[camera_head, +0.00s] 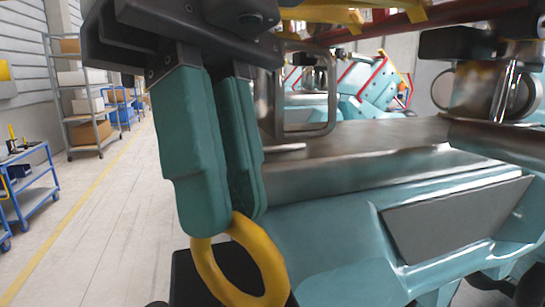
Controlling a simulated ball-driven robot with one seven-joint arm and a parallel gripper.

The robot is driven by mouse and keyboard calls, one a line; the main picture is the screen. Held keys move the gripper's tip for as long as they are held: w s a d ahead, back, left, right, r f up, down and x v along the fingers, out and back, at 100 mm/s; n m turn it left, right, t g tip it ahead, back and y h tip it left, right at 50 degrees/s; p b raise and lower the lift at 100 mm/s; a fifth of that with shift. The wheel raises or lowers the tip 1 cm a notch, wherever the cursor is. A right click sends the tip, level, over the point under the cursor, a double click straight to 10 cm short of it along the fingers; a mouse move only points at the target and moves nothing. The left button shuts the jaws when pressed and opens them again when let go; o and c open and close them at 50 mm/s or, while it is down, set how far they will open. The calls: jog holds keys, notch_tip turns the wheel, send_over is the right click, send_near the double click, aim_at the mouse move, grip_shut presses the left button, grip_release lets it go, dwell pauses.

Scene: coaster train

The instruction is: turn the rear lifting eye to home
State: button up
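The lifting eye (270,265) is a thick yellow ring at the bottom of the view, low beside the teal car body. It is the only such ring in view, and its lower edge is near the frame's bottom. My gripper (231,213) comes down from above with two long teal fingers. The fingers are close together, and the ring's upper left part sits between their tips. The near finger covers part of the ring, and the ring covers the lower end of the far finger. The gripper looks shut on the ring. The ring's mounting is hidden.
The teal coaster car (350,235) with a grey side panel (455,219) fills the right side. A metal bar frame (332,100) rises close to my gripper. Blue carts (35,185) and shelving (85,100) stand at the left, with clear floor (110,215) between.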

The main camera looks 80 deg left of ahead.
jog(key=o, duration=0.4)
dwell(0.4)
